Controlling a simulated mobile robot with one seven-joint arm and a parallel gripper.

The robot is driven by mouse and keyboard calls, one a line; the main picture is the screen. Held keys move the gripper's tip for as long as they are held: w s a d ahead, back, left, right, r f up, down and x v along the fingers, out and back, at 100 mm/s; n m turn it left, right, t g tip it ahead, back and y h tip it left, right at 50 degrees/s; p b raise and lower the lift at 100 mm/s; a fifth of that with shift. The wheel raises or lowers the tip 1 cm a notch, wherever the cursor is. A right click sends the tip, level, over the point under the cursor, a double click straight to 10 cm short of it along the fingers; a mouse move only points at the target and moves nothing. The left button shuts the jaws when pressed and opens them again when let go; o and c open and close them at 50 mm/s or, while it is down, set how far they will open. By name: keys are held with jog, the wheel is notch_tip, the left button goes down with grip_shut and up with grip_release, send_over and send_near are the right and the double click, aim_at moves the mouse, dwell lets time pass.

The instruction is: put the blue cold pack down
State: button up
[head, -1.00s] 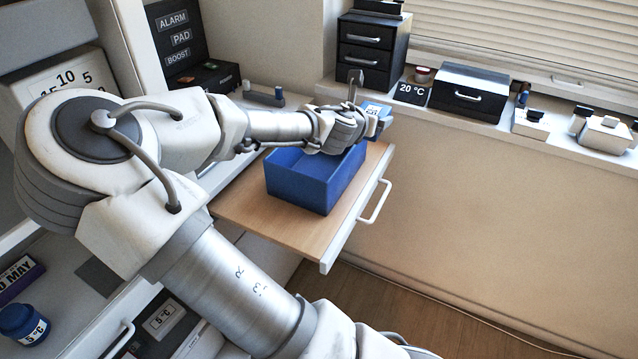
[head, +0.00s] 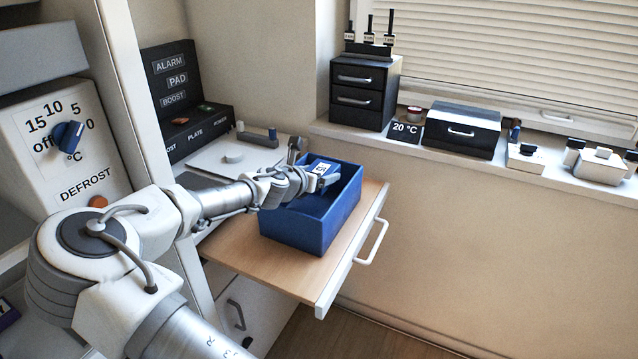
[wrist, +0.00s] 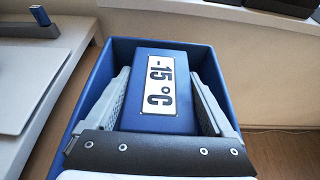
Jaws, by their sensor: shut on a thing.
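The blue cold pack (wrist: 158,112) bears a white label reading -15 °C. My gripper (wrist: 162,95) is shut on it, with one grey finger along each side. In the head view the cold pack (head: 322,170) and my gripper (head: 312,180) are at the blue open-topped box (head: 296,232). In the wrist view the walls of the blue box (wrist: 92,92) surround the pack and fingers. I cannot tell whether the pack touches the box floor, which is hidden.
The box stands on a pulled-out wooden board (head: 235,255) with a white handle (head: 372,243). A white plate with a knob (head: 234,157) lies behind. A black drawer unit (head: 362,92) and a black case (head: 460,130) stand on the sill to the right.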

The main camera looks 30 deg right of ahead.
jog(key=shift+f, duration=0.95)
jog(key=shift+f+b, duration=0.3)
jog(key=shift+f, duration=0.3)
jog(key=o, duration=1.4)
jog(key=shift+r, duration=0.3)
jog(key=p+v, duration=0.1)
jog(key=v, duration=0.3)
jog(key=p+v, duration=0.1)
jog(key=v, duration=0.3)
jog(key=p+v, duration=0.1)
jog(key=v, duration=0.3)
jog(key=shift+r, duration=0.35)
jog(key=shift+s, duration=0.15)
